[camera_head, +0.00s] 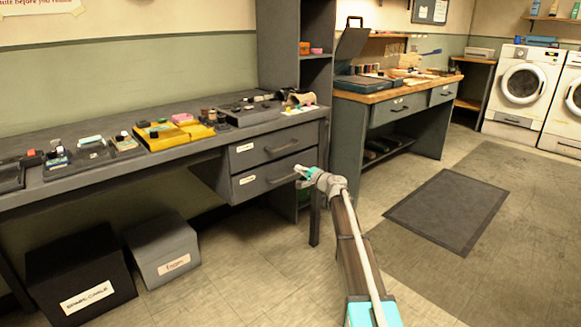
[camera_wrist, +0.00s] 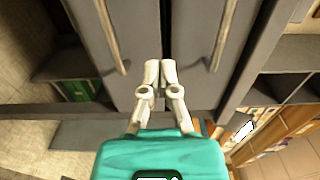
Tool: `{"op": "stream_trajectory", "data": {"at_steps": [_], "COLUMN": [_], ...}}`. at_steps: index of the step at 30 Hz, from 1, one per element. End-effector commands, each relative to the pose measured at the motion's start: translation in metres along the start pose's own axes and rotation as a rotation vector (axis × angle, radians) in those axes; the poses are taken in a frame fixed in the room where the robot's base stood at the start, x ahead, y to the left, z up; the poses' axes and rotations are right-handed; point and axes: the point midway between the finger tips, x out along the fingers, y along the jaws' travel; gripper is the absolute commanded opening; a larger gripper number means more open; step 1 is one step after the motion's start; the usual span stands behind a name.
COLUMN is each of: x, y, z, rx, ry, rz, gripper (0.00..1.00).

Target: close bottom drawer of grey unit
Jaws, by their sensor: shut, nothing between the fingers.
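The grey unit (camera_head: 310,194) stands under the right end of the long bench and has two stacked drawers. Its bottom drawer (camera_head: 254,184) has a dark bar handle and a white label. It looks nearly in line with the top drawer (camera_head: 252,155); I cannot tell exactly how far out it stands. My gripper (camera_head: 298,169) is shut and empty at the right end of the bottom drawer's front. In the wrist view the closed fingertips (camera_wrist: 161,66) point at the drawer fronts, between two handles, near the seam. I cannot tell whether they touch.
A black box (camera_head: 75,265) and a grey box (camera_head: 160,262) stand on the floor under the bench. Trays and small items cover the bench top. A second workbench (camera_head: 400,93) is behind at right. A dark mat (camera_head: 448,210) lies on open floor.

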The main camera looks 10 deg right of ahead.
Motion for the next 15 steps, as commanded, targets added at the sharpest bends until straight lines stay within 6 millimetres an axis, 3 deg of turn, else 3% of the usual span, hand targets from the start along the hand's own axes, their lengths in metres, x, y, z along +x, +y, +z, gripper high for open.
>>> {"op": "stream_trajectory", "data": {"at_steps": [6, 15], "x": [-0.035, -0.05], "y": [0.0, 0.0], "z": [0.001, 0.001], "rx": [0.0, 0.0], "ry": [0.001, 0.0], "rz": [0.0, 0.0], "gripper": [0.0, 0.0]}}
